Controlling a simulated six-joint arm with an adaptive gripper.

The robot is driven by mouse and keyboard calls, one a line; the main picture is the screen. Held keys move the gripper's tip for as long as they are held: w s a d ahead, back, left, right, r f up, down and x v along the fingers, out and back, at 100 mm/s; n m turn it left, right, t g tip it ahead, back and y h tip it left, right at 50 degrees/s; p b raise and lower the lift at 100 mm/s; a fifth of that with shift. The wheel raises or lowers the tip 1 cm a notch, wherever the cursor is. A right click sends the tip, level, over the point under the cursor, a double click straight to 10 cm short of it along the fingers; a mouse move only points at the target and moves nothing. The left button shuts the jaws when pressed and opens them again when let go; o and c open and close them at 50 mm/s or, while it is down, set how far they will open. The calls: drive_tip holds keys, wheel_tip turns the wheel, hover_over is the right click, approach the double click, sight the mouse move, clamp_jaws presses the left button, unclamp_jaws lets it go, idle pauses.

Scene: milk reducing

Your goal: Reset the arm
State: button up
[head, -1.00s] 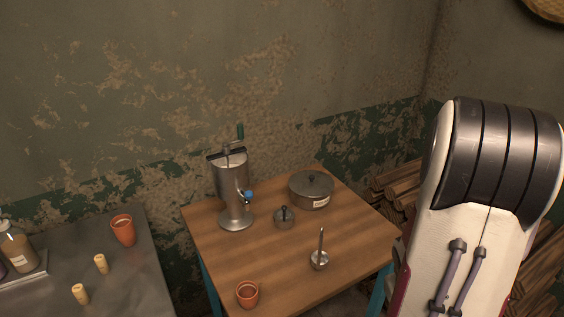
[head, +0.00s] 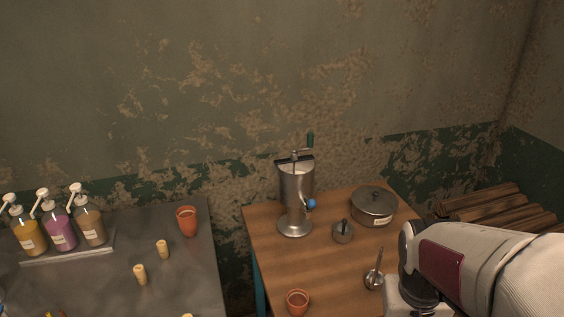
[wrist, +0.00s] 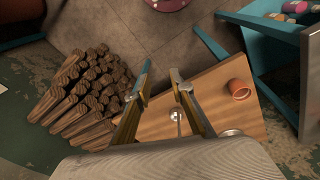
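My arm (head: 480,265) reaches in from the right in the head view, its lower end beside the wooden table (head: 290,262). My gripper (wrist: 161,88) shows in the wrist view with its two fingers apart and nothing between the tips. It is above the table's edge, with the firewood to its left. A metal ladle-like tool (head: 374,278) stands on the table, close to my arm in the head view. In the wrist view, its thin handle (wrist: 179,128) shows behind the fingers. My fingers are hidden in the head view.
The table also holds a steel churn (head: 296,195), a lidded pot (head: 374,206), a small metal pot (head: 342,232) and a clay cup (head: 298,300). Firewood (head: 498,208) is stacked at right. A grey counter (head: 100,285) with pump bottles (head: 60,228) is at left.

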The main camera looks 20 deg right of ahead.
drive_tip(key=a+r+n+t, duration=0.2)
drive_tip(key=a+r, duration=0.3)
drive_tip(key=a, duration=0.2)
drive_tip(key=a+r+n+t+y, duration=0.1)
drive_tip(key=a+r+n+t, duration=0.1)
drive_tip(key=a+r, duration=0.3)
drive_tip(key=shift+w+a+r+n+t, duration=0.3)
drive_tip(key=shift+w+a+n+t, duration=0.15)
drive_tip(key=shift+a, duration=0.95)
